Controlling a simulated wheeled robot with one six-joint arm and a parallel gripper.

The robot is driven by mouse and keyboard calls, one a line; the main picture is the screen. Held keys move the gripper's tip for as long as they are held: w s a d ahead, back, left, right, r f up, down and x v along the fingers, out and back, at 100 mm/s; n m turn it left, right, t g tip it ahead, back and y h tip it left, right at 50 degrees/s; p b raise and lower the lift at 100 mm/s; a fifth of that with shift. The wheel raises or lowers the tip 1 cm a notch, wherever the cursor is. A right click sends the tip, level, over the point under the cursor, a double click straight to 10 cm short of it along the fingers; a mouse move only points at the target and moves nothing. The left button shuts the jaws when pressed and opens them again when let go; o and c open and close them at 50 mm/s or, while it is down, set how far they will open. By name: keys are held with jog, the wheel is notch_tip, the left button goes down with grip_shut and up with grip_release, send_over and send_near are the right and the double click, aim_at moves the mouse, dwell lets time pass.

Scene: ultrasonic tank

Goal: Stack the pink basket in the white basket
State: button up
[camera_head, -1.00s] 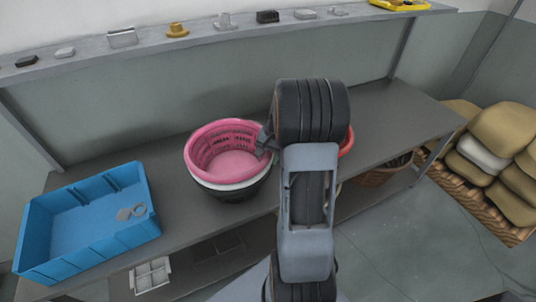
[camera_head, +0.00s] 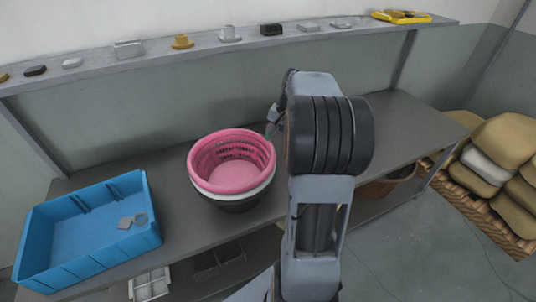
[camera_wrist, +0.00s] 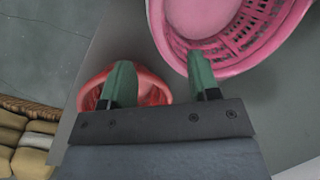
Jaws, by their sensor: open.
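The pink basket (camera_head: 232,178) sits upright inside the white basket (camera_head: 262,189), whose rim shows as a pale band just below the pink one. Both rest in or on a dark, bowl-shaped container (camera_head: 241,204) on the grey bench. In the wrist view the pink basket (camera_wrist: 232,72) fills the upper right, and the white basket cannot be made out there. My gripper (camera_wrist: 160,66) is open and empty, with its green fingers apart. In the head view my gripper (camera_head: 273,124) is just right of and behind the pink rim, apart from it and partly hidden by my arm.
A blue crate (camera_head: 40,220) with small items stands left on the bench. A red bowl (camera_wrist: 152,92) lies close below my fingers, hidden in the head view. A shelf (camera_head: 215,45) with small objects runs behind. A wicker basket (camera_head: 385,184) and sacks (camera_head: 505,140) are right.

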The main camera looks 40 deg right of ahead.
jog(key=s+a+n+t+h, duration=0.1)
jog(key=s+a+n, duration=0.4)
jog(key=a, duration=0.5)
jog(key=s+a+n+t+h, duration=0.1)
jog(key=s+a+n, duration=0.4)
jog(key=a, duration=0.6)
jog(key=shift+s+a+r+n+t+h, duration=0.15)
jog(key=shift+s+a+n+t+h, duration=0.2)
jog(key=shift+s, duration=0.2)
jog(key=shift+d, duration=0.1)
jog(key=shift+c, duration=0.2)
